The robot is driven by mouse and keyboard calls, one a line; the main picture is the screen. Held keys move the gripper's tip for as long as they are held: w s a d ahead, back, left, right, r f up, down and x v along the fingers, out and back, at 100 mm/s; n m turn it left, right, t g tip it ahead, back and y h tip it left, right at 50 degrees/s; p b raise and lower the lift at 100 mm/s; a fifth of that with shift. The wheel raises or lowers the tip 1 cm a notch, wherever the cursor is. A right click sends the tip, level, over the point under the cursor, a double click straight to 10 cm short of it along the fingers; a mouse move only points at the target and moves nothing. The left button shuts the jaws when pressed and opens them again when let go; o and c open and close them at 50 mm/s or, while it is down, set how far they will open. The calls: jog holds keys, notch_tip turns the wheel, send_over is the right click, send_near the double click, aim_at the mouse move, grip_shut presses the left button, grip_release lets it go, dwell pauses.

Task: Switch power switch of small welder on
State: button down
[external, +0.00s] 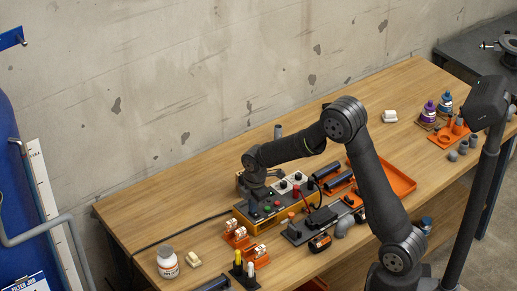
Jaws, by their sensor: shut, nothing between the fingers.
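What looks like the small welder (243,218) is a low box with a dark top and a yellow-orange lower edge, near the middle of the wooden table. Small coloured knobs or buttons, red and green among them, show on its top. Which of them is the power switch, and its position, is too small to tell. My gripper (256,192) is shut and empty, pointing down at the back left part of the box. Whether it touches the box cannot be told. My wrist hides part of the box's rear.
An orange tray (399,181) lies right of the box. Orange holders with white pieces (237,236) stand in front of it, and a white jar (167,263) is at the front left. A dark cable (180,231) runs left. The table's back left (170,195) is clear.

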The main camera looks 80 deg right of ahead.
jog(key=shift+s+a+f, duration=0.1)
jog(key=shift+s, duration=0.05)
jog(key=shift+s+a, duration=0.5)
jog(key=shift+r, duration=0.2)
notch_tip(320, 180, up, 14)
jog(key=s+a, duration=0.1)
jog(key=shift+s+a, duration=0.15)
jog(key=shift+a, duration=0.05)
jog(key=shift+f, duration=0.2)
